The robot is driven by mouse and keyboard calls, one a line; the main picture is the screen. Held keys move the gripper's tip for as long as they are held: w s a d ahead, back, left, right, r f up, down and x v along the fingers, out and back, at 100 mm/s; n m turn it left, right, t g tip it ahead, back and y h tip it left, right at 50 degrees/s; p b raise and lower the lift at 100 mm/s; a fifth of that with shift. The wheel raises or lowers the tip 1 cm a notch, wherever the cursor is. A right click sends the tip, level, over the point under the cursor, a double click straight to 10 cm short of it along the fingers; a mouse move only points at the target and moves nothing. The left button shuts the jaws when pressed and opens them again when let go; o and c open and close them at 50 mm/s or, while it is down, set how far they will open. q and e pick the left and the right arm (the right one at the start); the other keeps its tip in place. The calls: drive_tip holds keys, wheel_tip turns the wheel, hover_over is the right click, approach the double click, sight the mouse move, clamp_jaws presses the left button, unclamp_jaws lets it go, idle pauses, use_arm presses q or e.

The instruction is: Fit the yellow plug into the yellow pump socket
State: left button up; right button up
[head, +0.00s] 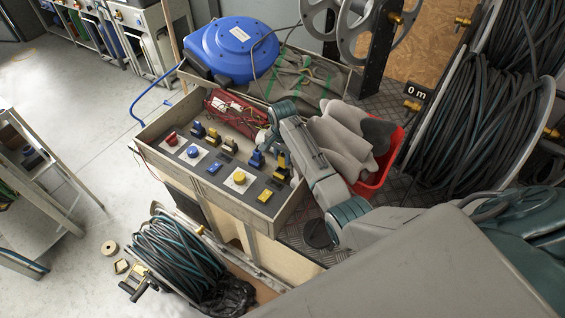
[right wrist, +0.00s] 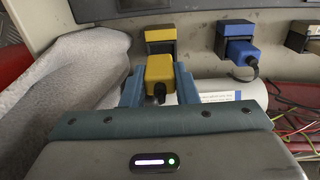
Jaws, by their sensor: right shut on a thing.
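My right gripper (right wrist: 159,84) is shut on the yellow plug (right wrist: 160,68), whose dark cable end points back toward the wrist camera. The yellow pump socket (right wrist: 160,37), black with yellow parts, is straight ahead of the plug in the right wrist view. The two look nearly in line, and I cannot tell whether they touch. In the head view, the yellow socket (head: 282,172) is on the sloped panel at the right end of the upper row. My left gripper is not in view.
A blue plug (right wrist: 241,50) sits at the blue socket right of the yellow one in the right wrist view. Grey cloth (head: 345,143) in a red bin (head: 384,170) lies close beside my right arm.

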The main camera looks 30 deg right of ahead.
sight(283, 164)
drive_tip(key=f, duration=0.2)
drive_tip(key=shift+w+d+f, duration=0.1)
drive_tip(key=shift+w+f, duration=0.15)
drive_tip(key=shift+f, duration=0.1)
drive_tip(key=shift+s+f+p, duration=0.2)
drive_tip(key=shift+f+p, duration=0.15)
drive_tip(key=shift+f, duration=0.55)
clamp_jaws()
drive_tip(key=shift+s, duration=0.15)
drive_tip(key=shift+w+f, duration=0.3)
drive_tip(key=shift+f, duration=0.15)
drive_tip(key=o, duration=0.9)
unclamp_jaws()
drive_tip(key=shift+s+r, duration=0.1)
drive_tip(key=shift+r, duration=0.05)
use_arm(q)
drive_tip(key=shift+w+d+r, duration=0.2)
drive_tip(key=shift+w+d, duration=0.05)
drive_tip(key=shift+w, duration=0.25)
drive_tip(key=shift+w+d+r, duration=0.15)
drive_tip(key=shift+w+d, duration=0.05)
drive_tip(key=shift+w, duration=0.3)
use_arm(e)
drive_tip(key=shift+o, duration=0.5)
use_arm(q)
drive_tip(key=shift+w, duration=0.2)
